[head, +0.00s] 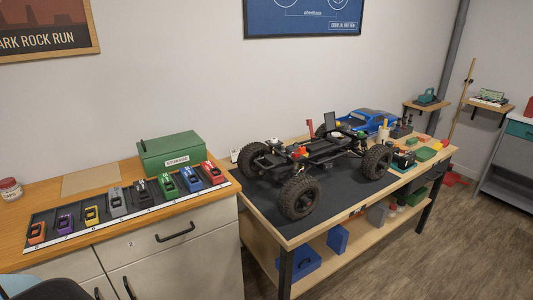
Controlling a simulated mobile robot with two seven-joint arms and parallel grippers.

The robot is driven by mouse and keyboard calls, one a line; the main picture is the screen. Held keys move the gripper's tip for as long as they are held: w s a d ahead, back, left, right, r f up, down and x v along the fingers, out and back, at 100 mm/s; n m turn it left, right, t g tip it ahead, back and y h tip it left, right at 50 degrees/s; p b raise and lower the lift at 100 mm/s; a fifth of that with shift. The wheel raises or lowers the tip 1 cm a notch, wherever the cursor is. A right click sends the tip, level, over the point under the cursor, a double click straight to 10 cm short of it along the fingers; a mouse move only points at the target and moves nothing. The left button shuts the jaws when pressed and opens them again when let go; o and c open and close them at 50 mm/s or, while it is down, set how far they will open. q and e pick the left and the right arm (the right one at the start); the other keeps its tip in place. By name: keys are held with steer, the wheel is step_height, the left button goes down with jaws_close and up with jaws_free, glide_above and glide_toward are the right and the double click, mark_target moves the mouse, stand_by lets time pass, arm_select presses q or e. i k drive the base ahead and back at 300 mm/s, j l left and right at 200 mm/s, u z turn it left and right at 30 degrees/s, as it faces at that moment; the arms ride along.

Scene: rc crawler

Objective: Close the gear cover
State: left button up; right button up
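The crawler chassis (322,152) stands on its large black wheels on a dark mat (262,197) on the workbench, with its body shell off. A small dark flat piece (330,121) stands upright near the middle of the chassis. It may be the gear cover in a raised position, but it is too small to be sure. A thin red upright piece (310,128) is just left of it. Neither of my grippers shows in the head view.
A blue truck body (366,122) lies behind the chassis. Small parts and trays crowd the bench's right end. On the left counter are a green box (170,152) and a dark tray (75,228) with several coloured items. Floor is clear at the lower right.

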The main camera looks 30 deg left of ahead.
mark_target(331, 123)
steer(key=u, duration=0.8)
steer(key=i+l+u, duration=0.1)
steer(key=u, duration=0.25)
steer(key=l+u, duration=0.35)
steer(key=i+l+u, duration=0.1)
steer(key=u, duration=0.25)
steer(key=l+u, duration=0.5)
steer(key=l, duration=0.35)
steer(key=l+u, duration=0.1)
steer(key=l, duration=0.35)
steer(key=k+l+u, duration=0.1)
steer(key=l, duration=0.9)
steer(key=k+l, duration=0.15)
steer(key=l, duration=0.95)
steer(key=k+u, duration=0.05)
